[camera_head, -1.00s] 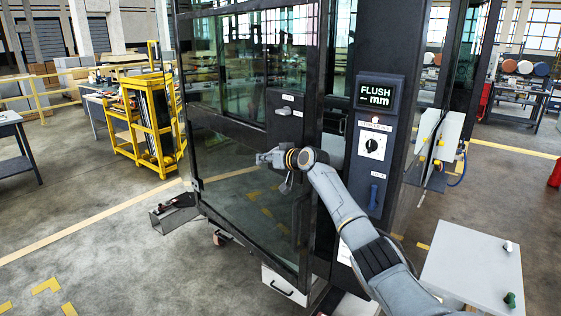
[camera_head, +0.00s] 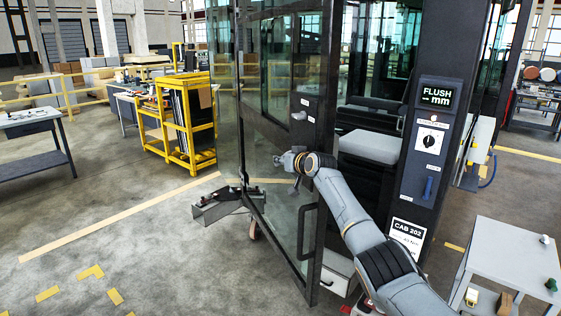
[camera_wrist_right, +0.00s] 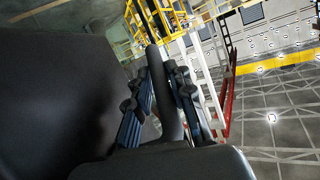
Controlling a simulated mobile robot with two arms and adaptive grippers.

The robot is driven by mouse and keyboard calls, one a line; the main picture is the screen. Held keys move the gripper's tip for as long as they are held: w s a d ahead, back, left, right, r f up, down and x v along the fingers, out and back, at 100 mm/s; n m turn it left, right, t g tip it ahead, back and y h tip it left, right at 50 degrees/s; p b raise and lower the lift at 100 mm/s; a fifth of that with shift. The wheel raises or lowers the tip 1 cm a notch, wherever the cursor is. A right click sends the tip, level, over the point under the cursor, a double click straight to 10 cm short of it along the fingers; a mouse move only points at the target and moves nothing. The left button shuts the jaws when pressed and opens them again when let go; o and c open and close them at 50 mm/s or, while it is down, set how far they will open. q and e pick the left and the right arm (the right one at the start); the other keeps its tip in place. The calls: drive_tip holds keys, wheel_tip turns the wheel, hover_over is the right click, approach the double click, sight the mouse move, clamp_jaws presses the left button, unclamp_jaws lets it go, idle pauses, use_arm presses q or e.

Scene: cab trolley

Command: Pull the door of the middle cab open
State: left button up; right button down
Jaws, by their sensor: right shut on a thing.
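The middle cab's door (camera_head: 270,130) is a dark-framed glass panel, swung outward from the cab post (camera_head: 425,165), with a wide gap showing the cab inside. A dark looped door handle (camera_head: 305,232) shows below my right gripper (camera_head: 289,170), which is at the door's free edge. In the right wrist view my right gripper (camera_wrist_right: 160,108) has its fingers on both sides of a dark handle bar (camera_wrist_right: 160,60) and is shut on it. Part of the grip is hidden by the gripper's own body. My left gripper is not in view.
A display reading "FLUSH -- mm" (camera_head: 438,95) and a dial (camera_head: 431,138) sit on the post. A grey trolley table (camera_head: 510,250) stands right. A yellow rack (camera_head: 185,125) and workbench (camera_head: 38,130) stand left.

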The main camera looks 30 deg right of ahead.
drive_tip(key=shift+s+d+r, duration=0.1)
drive_tip(key=shift+d+r, duration=0.1)
drive_tip(key=shift+d, duration=0.7)
drive_tip(key=c, duration=1.4)
unclamp_jaws()
drive_tip(key=shift+d+f, duration=0.1)
drive_tip(key=shift+d, duration=0.1)
drive_tip(key=shift+o, duration=0.5)
drive_tip(key=shift+a, duration=0.1)
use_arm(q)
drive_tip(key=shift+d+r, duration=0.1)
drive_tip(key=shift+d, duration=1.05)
use_arm(e)
drive_tip(key=v, duration=1.2)
drive_tip(key=shift+a, duration=0.35)
